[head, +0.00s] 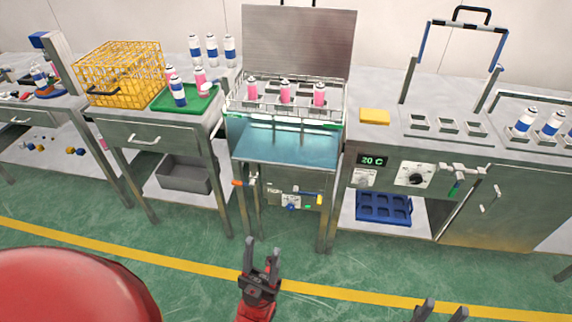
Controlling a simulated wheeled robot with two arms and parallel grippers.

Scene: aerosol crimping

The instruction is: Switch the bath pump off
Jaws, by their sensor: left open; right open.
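The water bath (238,132) is a steel tank in the middle of the head view, with blue water and a raised steel lid (298,45). Below its front is a small control panel (274,197) with a blue knob (291,207) and a small green spot beside it. Which part is the pump switch, and its position, is too small to tell. My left gripper (262,254) is open and empty, low in front of the bath and apart from the panel. My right gripper (441,308) is open at the bottom edge, only its fingertips showing.
A rack (235,106) holds pink cans over the bath. An orange-handled valve (243,183) and a yellow-and-blue lever (306,195) flank the panel. The right counter carries a 20 C display (373,160) and a black dial (415,179).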

